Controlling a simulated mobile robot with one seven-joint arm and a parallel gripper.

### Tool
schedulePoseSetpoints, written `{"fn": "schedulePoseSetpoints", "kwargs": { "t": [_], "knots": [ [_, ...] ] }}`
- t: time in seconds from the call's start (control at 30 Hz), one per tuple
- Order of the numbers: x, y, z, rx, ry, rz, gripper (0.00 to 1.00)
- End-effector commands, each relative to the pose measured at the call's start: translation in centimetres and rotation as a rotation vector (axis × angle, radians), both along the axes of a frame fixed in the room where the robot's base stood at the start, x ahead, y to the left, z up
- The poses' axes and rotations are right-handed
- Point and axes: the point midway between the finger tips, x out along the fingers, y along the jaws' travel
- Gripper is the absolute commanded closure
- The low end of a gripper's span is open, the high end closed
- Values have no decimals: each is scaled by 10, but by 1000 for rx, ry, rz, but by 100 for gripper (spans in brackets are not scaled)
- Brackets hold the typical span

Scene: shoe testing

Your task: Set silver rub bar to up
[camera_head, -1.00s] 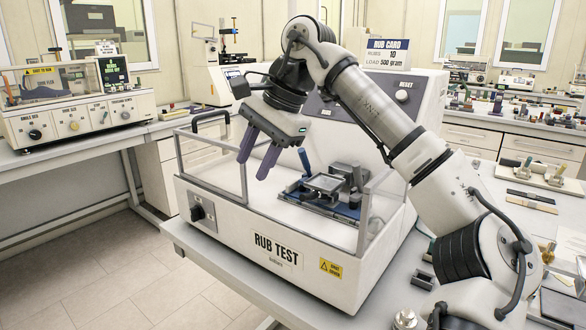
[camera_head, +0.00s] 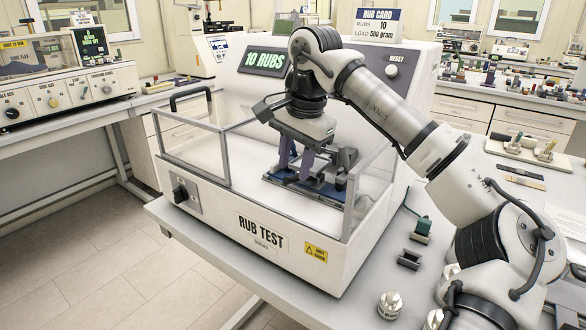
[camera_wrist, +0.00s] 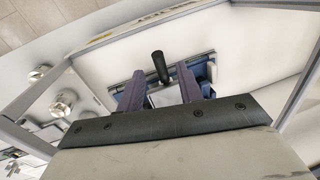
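The rub test machine (camera_head: 262,232) stands on the table with its clear-walled bay open at the top. Inside is the blue rub fixture (camera_head: 327,193), which carries the silver rub bar; my gripper and arm hide most of it in the head view. In the wrist view a dark upright handle (camera_wrist: 160,67) shows between my fingertips, with a light metal plate (camera_wrist: 166,97) below it. My gripper (camera_head: 295,172) points down into the bay over the fixture. Its two purple fingers are apart, with gaps visible beside the handle. I cannot tell whether the bar is up or down.
The bay's clear side panels and grey posts (camera_head: 219,135) surround the gripper. A black hoop handle (camera_head: 190,98) rises at the left. The machine's display (camera_head: 264,59) reads "10 RUBS", with a reset knob (camera_head: 391,71) to its right. Small metal parts (camera_head: 390,304) lie on the table.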

Motion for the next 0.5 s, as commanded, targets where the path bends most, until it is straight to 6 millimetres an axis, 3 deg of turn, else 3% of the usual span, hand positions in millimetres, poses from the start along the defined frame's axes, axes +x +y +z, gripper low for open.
{"fn": "schedulePoseSetpoints", "kwargs": {
  "t": [0.2,0.5],
  "knots": [
    [3,3,-22,1,1,0,64],
    [3,4,-26,0,0,0,64]
  ]
}}
